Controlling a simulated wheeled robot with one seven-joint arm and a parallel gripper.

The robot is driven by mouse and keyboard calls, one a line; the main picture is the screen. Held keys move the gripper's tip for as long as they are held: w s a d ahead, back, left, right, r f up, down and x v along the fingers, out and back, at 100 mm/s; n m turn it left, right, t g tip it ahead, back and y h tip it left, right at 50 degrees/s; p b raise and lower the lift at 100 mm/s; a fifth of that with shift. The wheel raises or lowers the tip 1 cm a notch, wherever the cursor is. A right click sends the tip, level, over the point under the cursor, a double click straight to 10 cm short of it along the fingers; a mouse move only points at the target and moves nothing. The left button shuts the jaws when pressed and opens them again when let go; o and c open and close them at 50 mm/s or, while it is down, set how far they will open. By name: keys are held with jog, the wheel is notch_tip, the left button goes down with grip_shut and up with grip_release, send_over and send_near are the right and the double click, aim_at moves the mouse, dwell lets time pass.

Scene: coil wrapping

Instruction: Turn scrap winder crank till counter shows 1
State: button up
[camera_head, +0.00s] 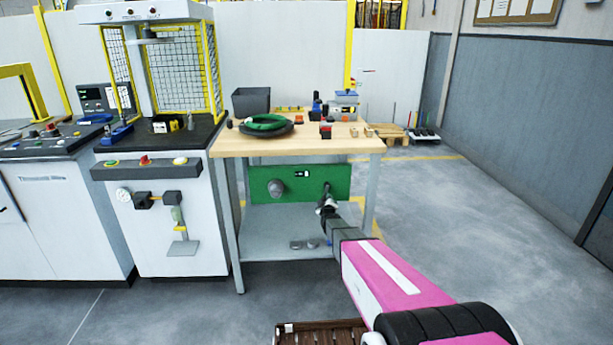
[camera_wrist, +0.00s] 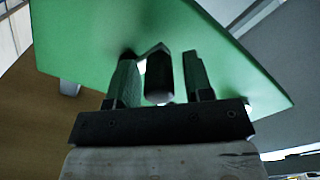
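The scrap winder is a green panel (camera_head: 256,184) under the front of the wooden workbench; its green face also fills the wrist view (camera_wrist: 80,50). A grey round knob or spool (camera_head: 276,188) sits on its left half. A small counter (camera_head: 301,174) is near its top middle, with digits too small to read. My gripper (camera_head: 326,203) is at the panel's right part. In the wrist view its two fingers (camera_wrist: 161,78) stand apart on either side of a dark crank handle (camera_wrist: 158,76), with narrow gaps visible. The rest of the crank is mostly hidden.
The workbench top (camera_head: 222,147) holds a green coil (camera_head: 266,124), a dark bin (camera_head: 251,101) and small parts. A lower shelf (camera_head: 262,243) lies beneath the panel. A caged press (camera_head: 160,75) stands left. Floor on the right is open.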

jog(key=s, duration=0.9)
dwell(0.6)
jog(key=shift+s+d, duration=0.1)
jog(key=shift+s, duration=0.35)
dwell(0.7)
jog(key=shift+w, duration=0.15)
jog(key=shift+w, duration=4.85)
jog(key=c, duration=0.5)
